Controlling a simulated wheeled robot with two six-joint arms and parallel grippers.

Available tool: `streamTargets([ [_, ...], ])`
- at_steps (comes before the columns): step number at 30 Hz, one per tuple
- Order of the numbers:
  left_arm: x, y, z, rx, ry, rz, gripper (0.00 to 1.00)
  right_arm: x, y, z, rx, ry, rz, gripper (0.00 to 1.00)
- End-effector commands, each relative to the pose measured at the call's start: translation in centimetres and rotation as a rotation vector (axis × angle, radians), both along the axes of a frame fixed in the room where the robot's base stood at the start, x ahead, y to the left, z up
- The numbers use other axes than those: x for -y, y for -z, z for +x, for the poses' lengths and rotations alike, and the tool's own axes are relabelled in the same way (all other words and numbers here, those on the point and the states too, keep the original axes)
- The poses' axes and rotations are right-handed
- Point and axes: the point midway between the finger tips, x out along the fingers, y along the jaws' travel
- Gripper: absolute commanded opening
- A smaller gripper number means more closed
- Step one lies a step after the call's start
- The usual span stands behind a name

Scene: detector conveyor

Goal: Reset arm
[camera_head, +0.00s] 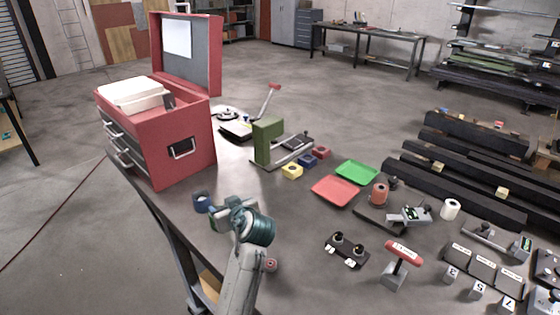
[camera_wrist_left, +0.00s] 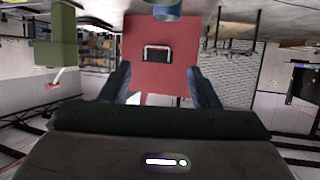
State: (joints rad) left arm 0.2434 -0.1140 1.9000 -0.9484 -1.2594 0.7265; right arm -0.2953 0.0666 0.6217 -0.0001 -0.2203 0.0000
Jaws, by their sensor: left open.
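My left arm comes in from the bottom of the head view, and my left gripper (camera_head: 219,211) is over the table's near left edge. In the left wrist view the two dark fingers of this gripper (camera_wrist_left: 160,88) stand apart with nothing held between them. The picture there is upside down, and the red toolbox (camera_wrist_left: 179,76) shows beyond the fingers. In the head view the toolbox (camera_head: 187,151) stands open behind the gripper, apart from it. A blue round object (camera_head: 202,203) is beside the gripper. My right gripper is not in view.
A black plate with knobs (camera_head: 347,250) and red-handled tool (camera_head: 403,253) lie to the right. Black conveyor rails (camera_head: 459,189) stand at right.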

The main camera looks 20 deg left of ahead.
Motion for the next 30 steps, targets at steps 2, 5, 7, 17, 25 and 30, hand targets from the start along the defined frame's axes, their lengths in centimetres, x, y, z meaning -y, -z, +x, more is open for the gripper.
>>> streamTargets([
  [2,0.0,0.1,-0.1,-0.003,0.001,-0.001,0.56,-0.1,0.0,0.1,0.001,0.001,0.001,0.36],
  [5,-0.1,1.3,-1.2,-0.036,0.017,-0.011,0.56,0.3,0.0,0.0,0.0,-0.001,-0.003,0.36],
  [7,-0.2,3.1,-3.0,-0.09,0.044,-0.025,0.56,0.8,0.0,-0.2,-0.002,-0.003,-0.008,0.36],
  [17,1.7,12.8,-18.0,-0.5,0.372,-0.149,0.56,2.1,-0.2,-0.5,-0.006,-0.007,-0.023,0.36],
  [25,4.3,14.8,-26.6,-0.7,0.614,-0.214,0.56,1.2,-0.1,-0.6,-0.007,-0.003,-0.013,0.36],
  [30,5.6,15.0,-30.4,-0.778,0.73,-0.242,0.56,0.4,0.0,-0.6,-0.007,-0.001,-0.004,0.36],
])
